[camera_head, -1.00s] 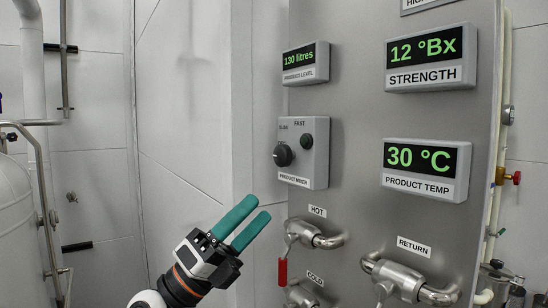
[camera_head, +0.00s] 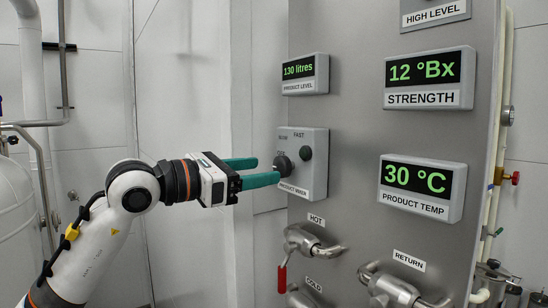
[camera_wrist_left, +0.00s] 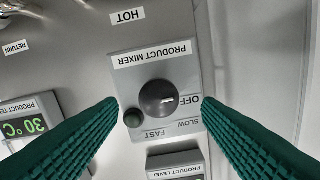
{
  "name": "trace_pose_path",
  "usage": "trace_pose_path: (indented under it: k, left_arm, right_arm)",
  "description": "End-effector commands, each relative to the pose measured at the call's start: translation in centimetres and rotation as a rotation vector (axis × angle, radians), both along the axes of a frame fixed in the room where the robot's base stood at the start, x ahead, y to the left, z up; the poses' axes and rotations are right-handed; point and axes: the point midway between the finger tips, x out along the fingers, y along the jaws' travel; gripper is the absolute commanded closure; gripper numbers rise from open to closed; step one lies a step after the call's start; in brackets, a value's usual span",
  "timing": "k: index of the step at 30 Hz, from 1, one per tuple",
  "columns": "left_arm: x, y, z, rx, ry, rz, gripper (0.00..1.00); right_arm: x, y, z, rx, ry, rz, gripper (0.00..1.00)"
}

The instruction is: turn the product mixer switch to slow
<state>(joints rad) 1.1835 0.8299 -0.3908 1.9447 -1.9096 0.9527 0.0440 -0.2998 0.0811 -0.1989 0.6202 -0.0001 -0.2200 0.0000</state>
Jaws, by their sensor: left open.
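The product mixer box (camera_head: 315,165) is a grey box on the steel panel, with a dark round knob (camera_head: 283,163) at its left. In the left wrist view the knob (camera_wrist_left: 158,99) appears upside down, with OFF, SLOW and FAST labels around it. Its light mark points towards OFF. My left gripper (camera_head: 267,170) is open, its green fingers pointing at the box. In the left wrist view the fingers (camera_wrist_left: 161,104) lie on either side of the knob, with gaps between. I cannot tell how far the tips are from the box face. My right gripper is not in view.
A small dark button (camera_head: 306,153) sits beside the knob. The product level display (camera_head: 306,74) is above, and the HOT valve (camera_head: 305,241) with a red handle is below. The product temp display (camera_head: 421,188) is to the right.

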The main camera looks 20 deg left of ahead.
Motion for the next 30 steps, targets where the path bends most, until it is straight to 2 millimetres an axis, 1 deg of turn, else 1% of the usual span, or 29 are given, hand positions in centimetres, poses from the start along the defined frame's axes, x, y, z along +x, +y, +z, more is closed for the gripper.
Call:
trace_pose_path:
  k: [1, 3, 7, 12, 19, 20, 27, 28, 30]
  left_arm:
    - [0.7, -0.7, 0.4, -0.001, 0.002, -0.004, 0.41]
    - [1.6, -1.4, 0.3, -0.001, 0.002, -0.003, 0.41]
    - [2.8, -2.2, 0.2, -0.001, 0.000, -0.002, 0.41]
    - [3.3, -2.7, 0.0, 0.000, -0.001, -0.001, 0.41]
    - [3.4, -2.7, -0.1, 0.000, -0.001, -0.001, 0.41]
    - [3.4, -2.7, -0.1, 0.000, -0.001, -0.001, 0.44]
    - [3.4, -2.7, -0.1, 0.000, -0.001, -0.001, 0.83]
    - [3.4, -2.7, -0.1, 0.000, -0.001, -0.001, 0.85]
    - [3.3, -2.7, -0.1, 0.001, -0.002, -0.001, 0.85]
  right_arm:
    - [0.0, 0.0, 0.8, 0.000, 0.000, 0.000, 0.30]
    - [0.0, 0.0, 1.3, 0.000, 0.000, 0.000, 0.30]
    - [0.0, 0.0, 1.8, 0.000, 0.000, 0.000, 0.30]
    - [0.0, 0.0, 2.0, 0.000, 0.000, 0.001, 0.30]
    - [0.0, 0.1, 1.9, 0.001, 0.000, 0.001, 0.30]
    - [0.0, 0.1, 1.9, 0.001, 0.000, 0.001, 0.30]
    - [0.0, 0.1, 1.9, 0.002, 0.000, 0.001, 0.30]
    - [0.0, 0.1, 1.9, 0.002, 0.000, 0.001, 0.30]
    - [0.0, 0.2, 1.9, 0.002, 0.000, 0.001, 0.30]
